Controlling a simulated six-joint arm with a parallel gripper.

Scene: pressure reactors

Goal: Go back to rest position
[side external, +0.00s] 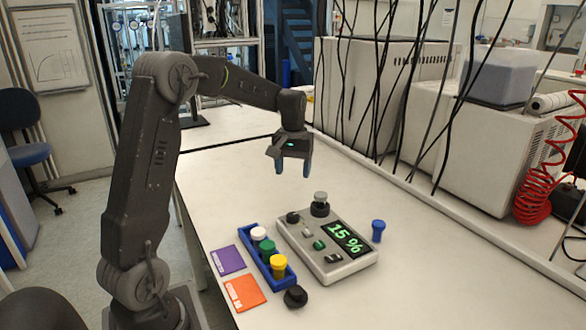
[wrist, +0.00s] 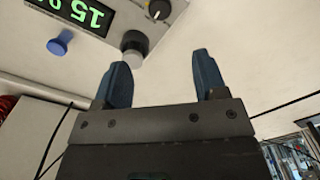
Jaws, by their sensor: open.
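My gripper (side external: 293,166) hangs above the table, beyond the control box, with its blue fingers pointing down. It is open and empty, and the fingers stand apart in the wrist view (wrist: 162,78). My fingers are apart from all of these things.
A blue tray (side external: 252,250) holds white, green and yellow capped pieces. A blue piece (side external: 378,230) and a black piece (side external: 295,297) stand on the table. Purple (side external: 227,260) and orange (side external: 244,292) cards lie at left. Black cables hang before white machines (side external: 366,95) behind.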

